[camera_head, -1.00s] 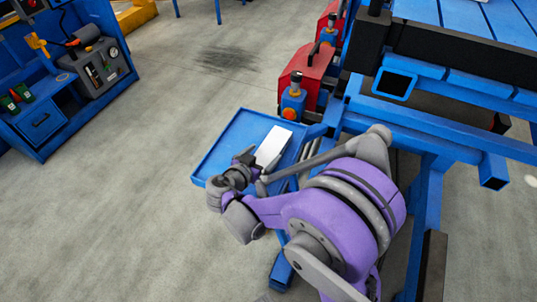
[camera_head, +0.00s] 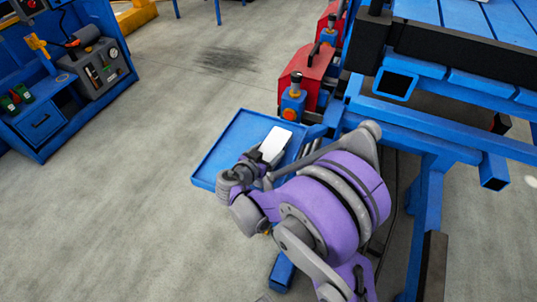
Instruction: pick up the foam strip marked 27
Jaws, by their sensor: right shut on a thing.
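A white foam strip (camera_head: 275,143) shows over the blue tray (camera_head: 218,157); no number can be read on it. My right gripper (camera_head: 257,157) is at the strip's near end and is shut on it. The arm and wrist hide part of the gripper and the strip's near end. I cannot tell whether the strip touches the tray. My left gripper is not in view.
The blue frame (camera_head: 425,135) with the slatted table stands right of the tray. Red machines (camera_head: 305,72) stand behind it. A blue workbench (camera_head: 50,120) is at the far left. The floor between is clear.

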